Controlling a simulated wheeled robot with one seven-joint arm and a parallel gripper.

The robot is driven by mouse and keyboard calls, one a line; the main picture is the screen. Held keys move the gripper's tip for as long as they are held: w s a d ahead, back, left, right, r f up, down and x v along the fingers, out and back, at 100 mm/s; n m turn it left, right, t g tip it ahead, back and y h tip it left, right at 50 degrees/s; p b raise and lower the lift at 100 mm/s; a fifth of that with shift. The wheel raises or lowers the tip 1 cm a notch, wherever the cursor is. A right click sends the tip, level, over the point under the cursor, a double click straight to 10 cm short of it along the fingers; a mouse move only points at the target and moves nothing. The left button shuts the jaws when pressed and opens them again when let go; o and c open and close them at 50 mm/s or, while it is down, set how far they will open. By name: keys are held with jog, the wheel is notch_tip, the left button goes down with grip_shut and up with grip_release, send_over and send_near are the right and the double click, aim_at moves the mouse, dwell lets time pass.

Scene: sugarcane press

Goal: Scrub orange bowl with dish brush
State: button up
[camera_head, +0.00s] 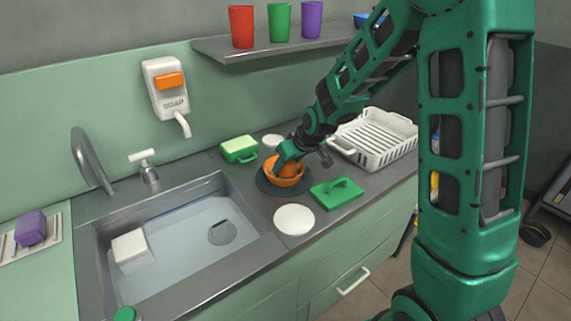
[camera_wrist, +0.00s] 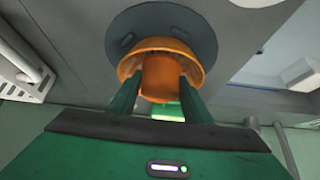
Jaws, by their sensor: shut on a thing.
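The orange bowl (camera_head: 284,180) sits on a dark round mat (camera_head: 264,187) on the counter, right of the sink. It also shows in the wrist view (camera_wrist: 191,61), on the same mat (camera_wrist: 203,37). My gripper (camera_head: 286,161) points down into the bowl. In the wrist view, my gripper (camera_wrist: 163,80) has its two green fingers around an orange piece (camera_wrist: 157,84) at the bowl. This piece may be the dish brush; its full shape is hidden by the fingers and bowl. I cannot tell whether it touches the bowl's inside.
A white dish rack (camera_head: 380,139) stands right. The sink (camera_head: 180,243) holds water and a white block (camera_head: 129,246).

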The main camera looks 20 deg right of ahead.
jog(key=shift+w+f, duration=0.1)
jog(key=shift+w+a, duration=0.25)
jog(key=shift+w, duration=0.6)
jog(key=shift+w+a, duration=0.25)
jog(key=shift+w, duration=0.55)
jog(key=shift+s, duration=0.1)
jog(key=shift+s+d, duration=0.3)
jog(key=shift+s, duration=0.55)
jog(key=shift+s+d, duration=0.25)
jog(key=shift+s, duration=0.55)
jog(key=shift+r, duration=3.15)
